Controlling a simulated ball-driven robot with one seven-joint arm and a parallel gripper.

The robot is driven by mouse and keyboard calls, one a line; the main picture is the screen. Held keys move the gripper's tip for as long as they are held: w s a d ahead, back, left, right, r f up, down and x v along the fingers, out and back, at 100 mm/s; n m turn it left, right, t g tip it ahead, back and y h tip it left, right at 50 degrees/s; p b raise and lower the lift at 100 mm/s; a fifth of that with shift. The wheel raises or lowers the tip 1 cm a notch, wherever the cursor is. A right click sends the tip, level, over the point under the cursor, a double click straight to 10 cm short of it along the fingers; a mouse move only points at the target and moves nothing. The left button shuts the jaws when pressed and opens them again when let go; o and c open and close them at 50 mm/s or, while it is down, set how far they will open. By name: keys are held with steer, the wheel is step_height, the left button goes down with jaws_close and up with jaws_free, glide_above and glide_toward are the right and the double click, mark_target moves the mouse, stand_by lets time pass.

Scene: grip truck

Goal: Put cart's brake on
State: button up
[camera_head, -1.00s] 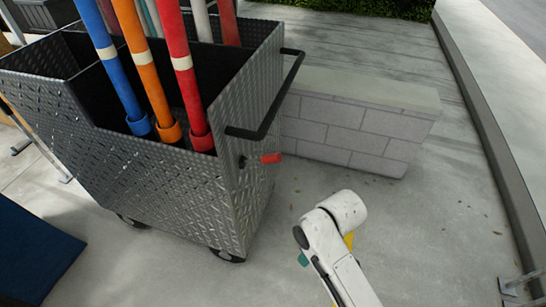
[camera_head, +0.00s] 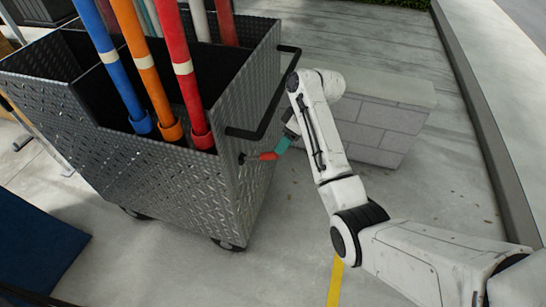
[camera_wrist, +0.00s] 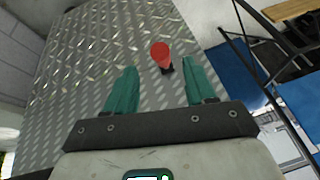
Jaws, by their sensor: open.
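The cart (camera_head: 150,170) is a grey diamond-plate box on wheels with a black push handle (camera_head: 265,110) at its right end. The brake lever has a red grip (camera_head: 268,156) and sticks out from the cart's end wall below the handle. In the wrist view the red grip (camera_wrist: 160,54) lies ahead of the fingertips, roughly midway between them. My gripper (camera_wrist: 157,72) has two green fingers, open and apart, with nothing held. In the head view a green fingertip (camera_head: 282,145) shows right beside the red grip; whether it touches cannot be told.
Blue, orange and red poles (camera_head: 187,85) stand in the cart. A low block wall (camera_head: 375,135) stands behind my arm.

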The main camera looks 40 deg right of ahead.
mark_target(260, 157)
steer(key=x, duration=0.9)
jaws_close()
stand_by(0.4)
